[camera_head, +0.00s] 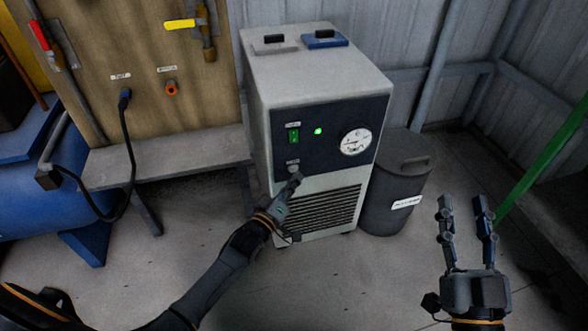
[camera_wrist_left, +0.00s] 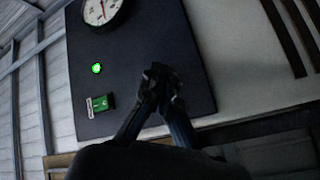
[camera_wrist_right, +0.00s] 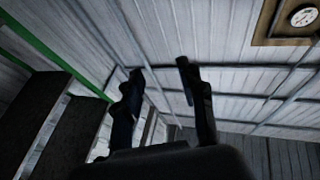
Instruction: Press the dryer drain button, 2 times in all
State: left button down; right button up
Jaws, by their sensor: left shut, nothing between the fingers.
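The dryer (camera_head: 317,120) is a light grey cabinet with a dark front panel (camera_head: 335,115). The panel carries a green rocker switch (camera_head: 293,135), a lit green lamp (camera_head: 318,131) and a round gauge (camera_head: 355,141). A small label (camera_head: 292,162) sits low on the panel, just above my left gripper (camera_head: 296,179). My left gripper is shut and empty, with its fingertips at the panel below the switch. The left wrist view also shows the fingertips (camera_wrist_left: 160,76) against the dark panel; they hide the drain button, and I cannot tell whether they touch it. My right gripper (camera_head: 465,203) is open and empty, away from the dryer.
A dark grey bin (camera_head: 396,185) stands right of the dryer. A grey bench (camera_head: 170,165) and a board with valves (camera_head: 165,70) are at left, with a black hose (camera_head: 122,150) hanging down. A blue tank (camera_head: 40,190) is far left. Floor in front is clear.

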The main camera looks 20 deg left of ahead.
pick_arm(q)
jog(key=shift+s, duration=0.1)
jog(key=shift+s+d+p, duration=0.7)
jog(key=shift+s, duration=0.3)
jog(key=shift+s+d+p, duration=0.65)
jog(key=shift+s+d, duration=0.05)
jog(key=shift+s, duration=0.3)
pick_arm(e)
notch_tip(320, 180, down, 11)
jog(key=d+g+h, duration=0.1)
jog(key=g+h, duration=0.1)
jog(key=g, duration=0.5)
jog(key=shift+s+d+f, duration=0.2)
jog(key=shift+s+d, duration=0.05)
jog(key=shift+d, duration=0.15)
pick_arm(q)
jog(key=shift+d, duration=0.1)
